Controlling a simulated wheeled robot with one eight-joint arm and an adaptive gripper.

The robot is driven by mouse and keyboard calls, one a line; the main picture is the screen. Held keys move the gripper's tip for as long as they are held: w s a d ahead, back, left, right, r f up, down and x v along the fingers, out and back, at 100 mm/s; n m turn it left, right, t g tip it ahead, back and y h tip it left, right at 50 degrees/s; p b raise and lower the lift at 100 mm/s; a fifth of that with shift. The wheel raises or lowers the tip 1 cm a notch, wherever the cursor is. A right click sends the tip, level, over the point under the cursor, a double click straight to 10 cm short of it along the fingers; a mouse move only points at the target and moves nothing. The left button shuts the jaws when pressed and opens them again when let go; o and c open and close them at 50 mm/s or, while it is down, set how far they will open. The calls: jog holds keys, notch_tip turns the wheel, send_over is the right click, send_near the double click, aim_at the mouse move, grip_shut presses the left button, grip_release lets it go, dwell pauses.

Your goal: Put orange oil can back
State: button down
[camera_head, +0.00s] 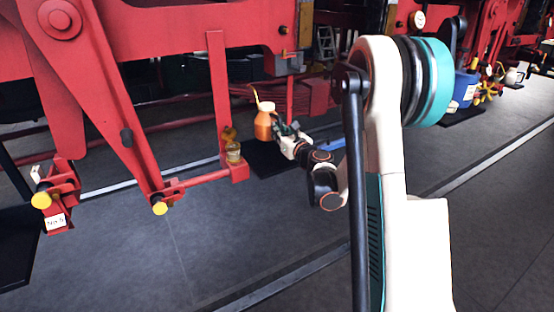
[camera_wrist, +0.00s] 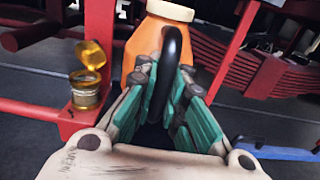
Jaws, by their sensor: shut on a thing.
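The orange oil can (camera_head: 264,122) has an orange body, a pale collar and a thin spout pointing up. It is upright in the head view, beside the red frame and above a dark mat. In the wrist view the can (camera_wrist: 136,50) fills the top middle, and its black handle lies between the green finger pads. My gripper (camera_head: 286,130) is shut on this handle; it also shows in the wrist view (camera_wrist: 172,95). I cannot tell whether the can's base touches the mat, since its lower part is partly hidden.
A small brass oil cup (camera_head: 233,152) with an open lid sits on a red bracket left of the can. The dark mat (camera_head: 262,166) lies on the floor below. A blue container (camera_head: 465,88) stands far right. Grey floor in front is clear.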

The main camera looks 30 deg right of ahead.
notch_tip(320, 180, down, 10)
jog(key=b, duration=0.3)
jog(key=shift+r, duration=0.35)
jog(key=c, duration=1.7)
grip_release()
jog(key=shift+o, duration=0.2)
